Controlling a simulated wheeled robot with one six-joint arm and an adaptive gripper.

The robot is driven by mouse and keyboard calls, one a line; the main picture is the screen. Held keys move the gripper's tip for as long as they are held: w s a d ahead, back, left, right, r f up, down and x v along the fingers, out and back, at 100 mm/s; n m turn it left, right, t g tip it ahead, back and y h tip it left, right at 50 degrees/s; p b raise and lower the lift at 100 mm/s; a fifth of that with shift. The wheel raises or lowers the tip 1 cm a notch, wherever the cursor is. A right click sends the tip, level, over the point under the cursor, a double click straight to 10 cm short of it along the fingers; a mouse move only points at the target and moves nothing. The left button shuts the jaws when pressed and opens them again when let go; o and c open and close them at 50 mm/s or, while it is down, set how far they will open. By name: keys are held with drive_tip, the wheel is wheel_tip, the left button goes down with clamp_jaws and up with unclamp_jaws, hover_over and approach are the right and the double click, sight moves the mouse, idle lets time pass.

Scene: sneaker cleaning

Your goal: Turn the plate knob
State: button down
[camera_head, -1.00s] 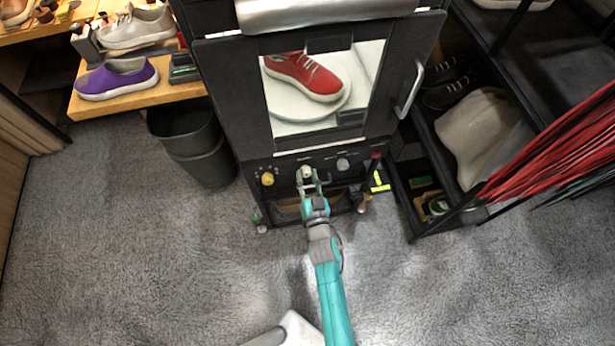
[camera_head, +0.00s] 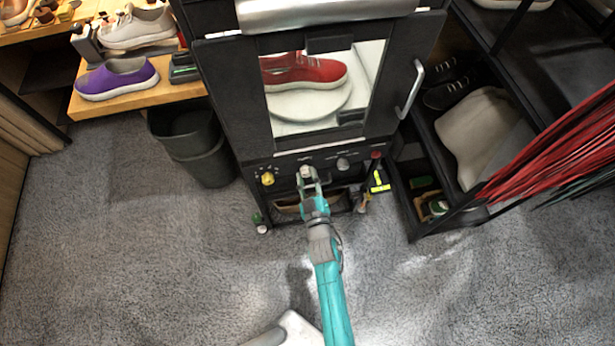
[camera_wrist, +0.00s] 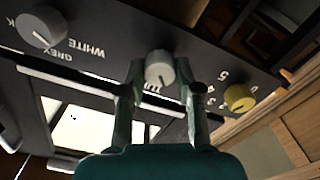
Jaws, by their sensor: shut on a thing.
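The plate knob (camera_head: 306,171) is a light grey-white knob in the middle of the black control panel, below the cabinet window. It also shows in the wrist view (camera_wrist: 159,70), with a label partly hidden beneath it. My gripper (camera_head: 309,176) reaches up to the panel and is shut on this knob, one finger on each side; the fingers also show in the wrist view (camera_wrist: 165,85). Behind the window, a red sneaker (camera_head: 308,71) with a white sole stands on a round white plate (camera_head: 310,104).
A yellow knob (camera_head: 267,179) sits left of the plate knob and a grey knob (camera_head: 343,164) sits right. A vertical door handle (camera_head: 410,90) sticks out at the right. A dark bin (camera_head: 190,145) stands left of the cabinet; an open rack (camera_head: 420,205) stands right. Carpet in front is free.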

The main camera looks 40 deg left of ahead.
drive_tip(key=shift+n, duration=0.5)
drive_tip(key=c, duration=0.8)
unclamp_jaws()
drive_tip(key=v, duration=1.2)
